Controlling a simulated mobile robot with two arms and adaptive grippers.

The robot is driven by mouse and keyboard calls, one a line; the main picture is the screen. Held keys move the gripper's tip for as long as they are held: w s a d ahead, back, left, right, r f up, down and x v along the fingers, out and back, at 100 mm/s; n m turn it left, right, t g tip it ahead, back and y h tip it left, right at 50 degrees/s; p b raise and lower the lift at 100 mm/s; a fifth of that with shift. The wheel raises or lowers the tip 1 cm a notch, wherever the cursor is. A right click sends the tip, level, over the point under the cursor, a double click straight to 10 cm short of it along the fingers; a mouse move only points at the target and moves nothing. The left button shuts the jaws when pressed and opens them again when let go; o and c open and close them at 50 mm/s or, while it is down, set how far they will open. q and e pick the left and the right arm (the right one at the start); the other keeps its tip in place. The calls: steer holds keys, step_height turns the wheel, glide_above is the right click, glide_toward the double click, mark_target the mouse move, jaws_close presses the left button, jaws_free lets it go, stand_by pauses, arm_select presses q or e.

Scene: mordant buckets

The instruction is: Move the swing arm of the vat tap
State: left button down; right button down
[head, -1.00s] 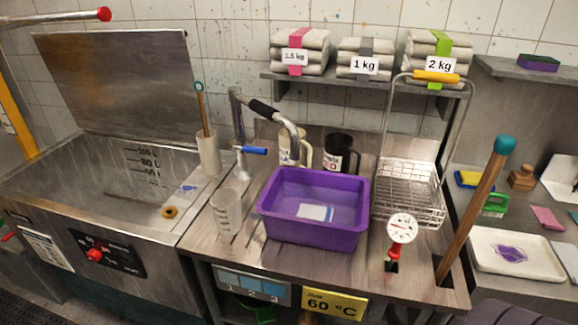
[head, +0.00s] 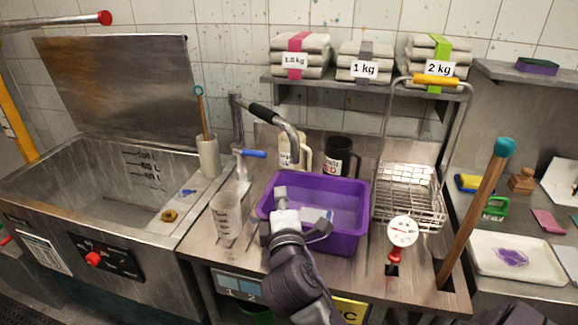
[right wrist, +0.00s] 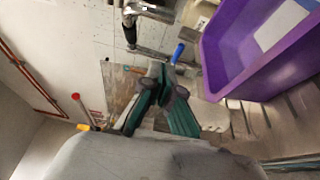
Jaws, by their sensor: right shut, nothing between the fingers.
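The vat tap has a grey post (head: 238,120) between the open vat (head: 90,200) and the work counter. Its swing arm (head: 276,116), with a black grip and a bent metal spout, reaches right toward the back of the purple tub (head: 355,205). A blue lever (head: 250,153) sits below it. My right gripper (head: 281,193) is over the left part of the tub in the head view, in front of the spout and apart from it. In the right wrist view my gripper (right wrist: 158,74) is shut and empty, with the blue lever (right wrist: 178,53) just beyond. My left gripper is not in view.
A clear measuring beaker (head: 227,213) stands left of the tub. A wire basket (head: 408,195), a dial thermometer (head: 402,231) and a teal-topped wooden stick (head: 480,205) are at right. A brush holder (head: 208,155) stands left of the tap.

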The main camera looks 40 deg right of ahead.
steer(key=s+d+p+x, duration=0.1)
steer(key=d+p+x, duration=0.1)
steer(key=x, duration=0.9)
steer(key=shift+d+p, duration=0.4)
steer(key=shift+p, duration=0.35)
steer(key=shift+w+f, duration=0.1)
steer(key=shift+f, duration=0.1)
steer(key=w+d+n+y+p, duration=0.1)
steer(key=d+y, duration=0.1)
steer(key=d, duration=0.8)
steer(key=shift+w+d+t+p, duration=0.25)
steer(key=shift+d+t+p, duration=0.1)
steer(key=shift+t+p, duration=0.05)
